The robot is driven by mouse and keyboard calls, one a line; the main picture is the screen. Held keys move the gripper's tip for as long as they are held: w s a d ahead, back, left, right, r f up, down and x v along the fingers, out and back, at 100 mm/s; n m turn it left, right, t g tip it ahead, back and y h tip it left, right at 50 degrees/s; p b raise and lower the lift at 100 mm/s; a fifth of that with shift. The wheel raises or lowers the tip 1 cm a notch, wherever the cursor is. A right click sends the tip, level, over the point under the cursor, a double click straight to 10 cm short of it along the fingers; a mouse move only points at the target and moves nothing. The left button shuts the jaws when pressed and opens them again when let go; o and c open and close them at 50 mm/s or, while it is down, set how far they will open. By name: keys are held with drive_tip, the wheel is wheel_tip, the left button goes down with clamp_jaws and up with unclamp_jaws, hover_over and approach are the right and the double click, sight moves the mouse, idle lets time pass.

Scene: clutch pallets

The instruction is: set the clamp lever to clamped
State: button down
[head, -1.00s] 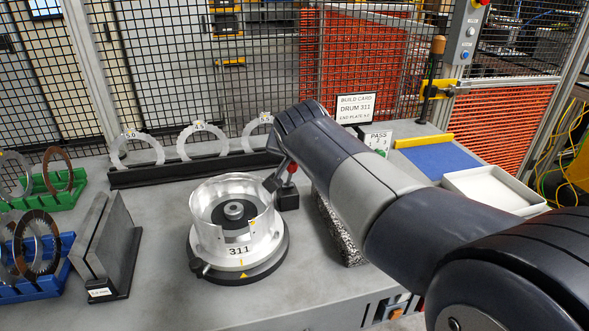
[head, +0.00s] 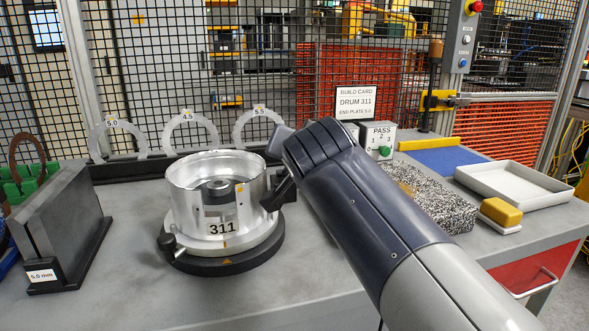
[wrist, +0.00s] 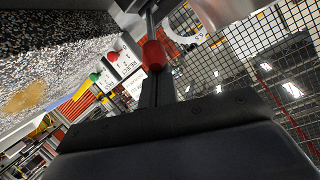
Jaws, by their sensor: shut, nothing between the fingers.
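The clamp lever's red knob (wrist: 153,55) shows in the wrist view on a thin grey rod. In the head view the lever is hidden behind my arm and gripper. My gripper (wrist: 156,82) is shut and empty, its dark fingers reaching up to the red knob; I cannot tell whether they touch it. In the head view my gripper is at the right side of the silver drum (head: 208,193), partly merging with dark parts there. The drum, marked 311, stands upright on a round black base (head: 228,262). The lever's setting cannot be read.
A speckled block (head: 430,195), a yellow block (head: 501,211) and a white tray (head: 515,184) lie to the right. A PASS counter (head: 380,137) and build card (head: 355,102) stand behind. A dark stand (head: 62,225) is at left.

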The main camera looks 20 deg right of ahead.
drive_tip(key=shift+s+f+t+b, duration=0.45)
drive_tip(key=shift+f+t+b, duration=0.3)
drive_tip(key=shift+b, duration=1.6)
drive_tip(key=shift+s+f+b, duration=0.1)
drive_tip(key=shift+f+b, duration=0.1)
drive_tip(key=shift+b, duration=0.3)
